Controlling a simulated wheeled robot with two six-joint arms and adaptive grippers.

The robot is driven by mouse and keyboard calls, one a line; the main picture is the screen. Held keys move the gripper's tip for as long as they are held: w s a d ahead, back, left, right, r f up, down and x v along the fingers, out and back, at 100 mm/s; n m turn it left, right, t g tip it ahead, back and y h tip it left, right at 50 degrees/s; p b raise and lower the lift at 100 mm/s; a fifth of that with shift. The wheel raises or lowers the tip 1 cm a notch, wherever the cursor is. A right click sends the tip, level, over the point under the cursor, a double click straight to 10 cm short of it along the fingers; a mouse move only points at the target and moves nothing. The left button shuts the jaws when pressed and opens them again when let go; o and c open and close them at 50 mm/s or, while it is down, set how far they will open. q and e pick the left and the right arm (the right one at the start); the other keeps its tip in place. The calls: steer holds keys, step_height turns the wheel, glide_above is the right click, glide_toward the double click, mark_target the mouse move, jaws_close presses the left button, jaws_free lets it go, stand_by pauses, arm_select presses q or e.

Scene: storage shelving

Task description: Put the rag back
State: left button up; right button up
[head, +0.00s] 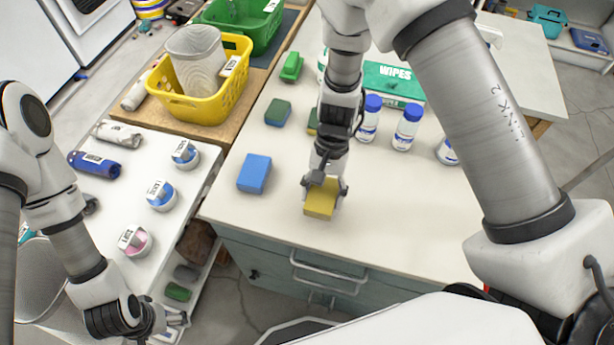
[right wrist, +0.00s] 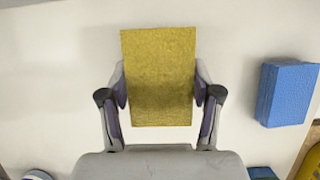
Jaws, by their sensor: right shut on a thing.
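A yellow block (head: 320,203), like a sponge or a folded rag, is at the front of the white worktop. My right gripper (head: 324,188) points down and is shut on it. In the right wrist view the yellow block (right wrist: 159,75) sits between both fingers. I cannot tell whether it touches the worktop. No other thing on the worktop is clearly a rag. A grey roll (head: 117,134) and a blue roll (head: 93,164), perhaps cloth, lie on the left side table. My left gripper (head: 152,322) is low at the left, and its fingers are unclear.
A blue sponge (head: 254,173) lies left of my right gripper. Green sponges (head: 278,112), a green wipes box (head: 392,80) and blue-capped bottles (head: 407,128) stand behind. A yellow basket (head: 202,107) and a green basket (head: 243,22) are at the back left. The worktop's front right is clear.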

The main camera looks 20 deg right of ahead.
steer(key=w, duration=0.2)
steer(key=w+p, duration=0.1)
steer(key=w, duration=0.1)
steer(key=w+a, duration=0.1)
steer(key=shift+w+a+f, duration=0.1)
steer(key=shift+w+f, duration=0.2)
steer(key=shift+w, duration=0.1)
steer(key=shift+f+p, duration=0.35)
steer(key=shift+p, duration=0.1)
step_height(320, 180, down, 3)
steer(key=shift+a+r+p, duration=0.1)
steer(key=shift+r+p, duration=0.1)
steer(key=shift+p, duration=0.25)
steer(key=shift+f, duration=0.35)
arm_select(q)
step_height(320, 180, up, 3)
steer(key=shift+d+r, duration=0.1)
steer(key=shift+r, duration=0.1)
arm_select(e)
steer(key=o, duration=1.1)
steer(key=shift+w+r, duration=0.1)
steer(key=shift+o, duration=0.2)
steer(key=shift+r, duration=0.1)
